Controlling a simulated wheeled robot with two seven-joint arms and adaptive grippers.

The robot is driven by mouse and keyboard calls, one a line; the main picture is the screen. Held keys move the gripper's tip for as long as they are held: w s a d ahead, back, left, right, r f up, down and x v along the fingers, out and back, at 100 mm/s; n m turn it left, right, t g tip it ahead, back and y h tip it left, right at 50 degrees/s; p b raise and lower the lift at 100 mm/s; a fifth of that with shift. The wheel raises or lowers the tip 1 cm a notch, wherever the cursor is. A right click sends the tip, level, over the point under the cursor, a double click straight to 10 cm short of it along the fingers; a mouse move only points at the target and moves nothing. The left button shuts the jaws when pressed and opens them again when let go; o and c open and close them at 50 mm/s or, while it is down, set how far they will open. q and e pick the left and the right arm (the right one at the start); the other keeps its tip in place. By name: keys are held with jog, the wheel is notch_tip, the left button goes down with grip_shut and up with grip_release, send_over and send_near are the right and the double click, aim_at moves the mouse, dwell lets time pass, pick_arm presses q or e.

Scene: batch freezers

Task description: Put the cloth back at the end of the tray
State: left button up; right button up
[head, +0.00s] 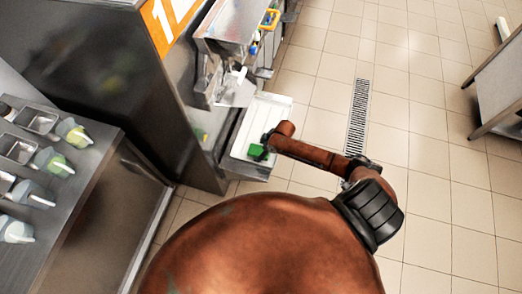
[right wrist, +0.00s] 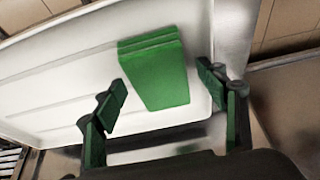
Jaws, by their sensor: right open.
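A folded green cloth (right wrist: 158,76) lies on the white tray (right wrist: 60,68) in the right wrist view, close to one end of it. In the head view the cloth (head: 257,151) shows as a small green patch at the near end of the tray (head: 279,106). My right gripper (right wrist: 165,105) is open, with one finger to each side of the cloth and apart from it. I cannot tell its height above the tray. In the head view my right arm hides part of the gripper. My left gripper is not in view.
The tray sits in front of a steel machine (head: 232,30) beside a dark cabinet (head: 150,110). A counter (head: 75,165) with several containers stands at the left. A steel table (head: 500,85) is at the far right. Tiled floor with a drain grate (head: 358,115) lies clear between.

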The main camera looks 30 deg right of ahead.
jog(key=p+v, duration=0.2)
jog(key=v, duration=1)
jog(key=shift+r+p, duration=0.2)
jog(key=shift+p, duration=0.1)
jog(key=shift+w+a, duration=0.1)
